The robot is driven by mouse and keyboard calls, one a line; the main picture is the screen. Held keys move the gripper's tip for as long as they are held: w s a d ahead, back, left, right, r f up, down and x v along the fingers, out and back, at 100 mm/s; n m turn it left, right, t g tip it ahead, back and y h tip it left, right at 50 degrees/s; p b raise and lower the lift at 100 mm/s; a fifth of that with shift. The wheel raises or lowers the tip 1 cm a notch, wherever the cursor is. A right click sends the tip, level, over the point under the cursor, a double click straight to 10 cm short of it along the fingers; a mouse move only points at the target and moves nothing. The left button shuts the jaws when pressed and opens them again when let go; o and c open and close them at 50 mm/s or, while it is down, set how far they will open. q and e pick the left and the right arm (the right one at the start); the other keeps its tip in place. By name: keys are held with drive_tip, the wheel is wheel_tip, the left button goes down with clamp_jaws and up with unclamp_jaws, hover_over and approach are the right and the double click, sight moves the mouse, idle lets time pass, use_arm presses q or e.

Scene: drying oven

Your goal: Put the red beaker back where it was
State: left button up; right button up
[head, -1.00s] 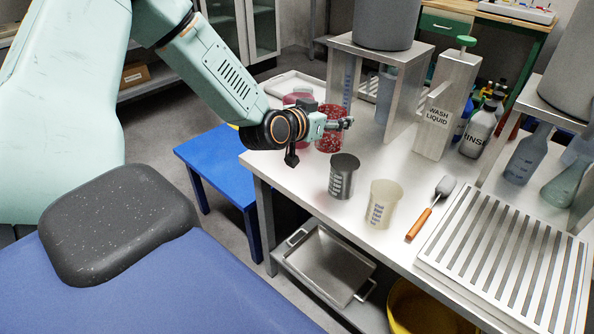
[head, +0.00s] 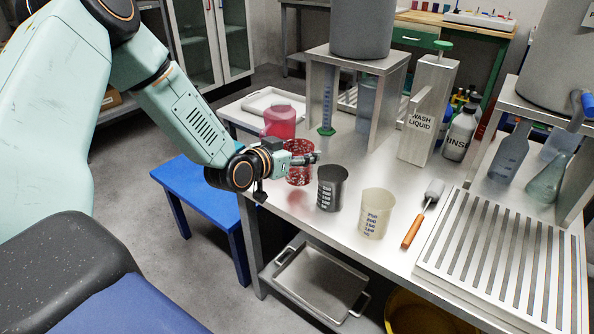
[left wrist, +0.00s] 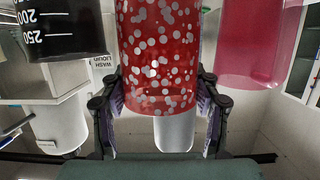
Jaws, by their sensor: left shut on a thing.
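The red beaker (head: 299,165), speckled with white, is between the fingers of my left gripper (head: 302,158). My left gripper is shut on it, and the left wrist view shows a finger on each side of the speckled red beaker (left wrist: 158,60). In the head view it shows between a pink-red vessel (head: 280,122) behind it and a black beaker (head: 332,187) in front and to the right. I cannot tell whether its base touches the table (head: 300,205). My right gripper is out of view.
A pale clear beaker (head: 376,213) stands beside the black one. An orange-handled brush (head: 412,231) and a slatted rack (head: 500,250) lie to the right. Behind are a metal stand (head: 392,95) and a wash liquid dispenser (head: 425,120). A blue stool (head: 205,195) stands left.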

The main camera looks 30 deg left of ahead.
sight(298, 176)
use_arm(q)
drive_tip(key=shift+a+f, duration=0.15)
drive_tip(key=shift+f, duration=0.25)
wheel_tip(298, 176, down, 3)
drive_tip(key=shift+f+b, duration=0.1)
drive_tip(key=shift+b, duration=0.8)
drive_tip(key=shift+a+f, duration=0.1)
drive_tip(key=shift+f, duration=0.05)
drive_tip(key=o, duration=0.9)
drive_tip(key=shift+s, duration=0.1)
drive_tip(key=shift+o, duration=0.9)
